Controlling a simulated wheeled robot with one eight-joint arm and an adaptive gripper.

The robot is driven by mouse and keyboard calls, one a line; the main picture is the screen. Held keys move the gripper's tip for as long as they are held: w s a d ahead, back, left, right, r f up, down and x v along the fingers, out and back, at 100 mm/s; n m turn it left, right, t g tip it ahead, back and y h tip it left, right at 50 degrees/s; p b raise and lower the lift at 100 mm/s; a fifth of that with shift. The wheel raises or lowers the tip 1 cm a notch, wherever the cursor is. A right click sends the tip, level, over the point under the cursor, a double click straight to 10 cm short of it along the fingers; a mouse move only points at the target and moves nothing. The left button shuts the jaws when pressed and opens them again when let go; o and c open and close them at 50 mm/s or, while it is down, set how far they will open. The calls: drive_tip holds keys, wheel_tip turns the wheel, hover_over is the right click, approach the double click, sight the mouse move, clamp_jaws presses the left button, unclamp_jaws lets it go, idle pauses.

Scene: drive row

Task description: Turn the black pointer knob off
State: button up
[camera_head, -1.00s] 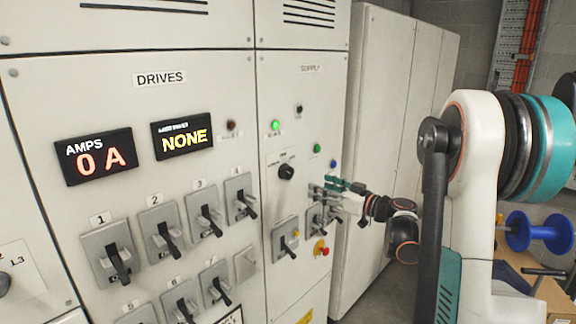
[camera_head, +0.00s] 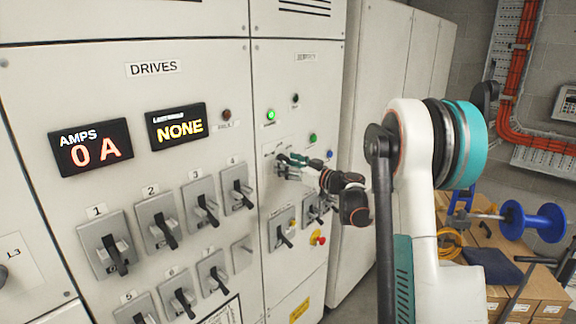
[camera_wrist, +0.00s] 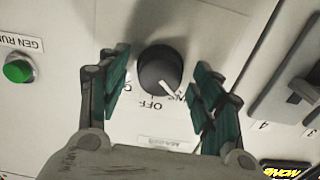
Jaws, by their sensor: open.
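The black pointer knob (camera_wrist: 160,71) sits on a pale panel in the wrist view. Its white pointer line slants down and right, to the right of the printed OFF, towards a label partly hidden by a finger. My gripper (camera_wrist: 164,75) is open, with one green-padded finger on each side of the knob. A gap shows on both sides; whether the fingertips touch the panel I cannot tell. In the head view my gripper (camera_head: 281,160) is at the supply panel and hides the knob.
A green button (camera_wrist: 18,69) marked GEN RUN lies left of the knob in the wrist view. A grey switch (camera_wrist: 290,100) lies to the right. In the head view, a lever switch (camera_head: 282,233) and a red button (camera_head: 318,239) sit below my gripper.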

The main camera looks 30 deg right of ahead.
drive_tip(key=shift+w, duration=0.15)
drive_tip(key=shift+c, duration=0.5)
drive_tip(key=c, duration=1)
drive_tip(key=shift+m, duration=0.3)
drive_tip(key=shift+m+b, duration=2)
drive_tip(key=shift+m, duration=2.6)
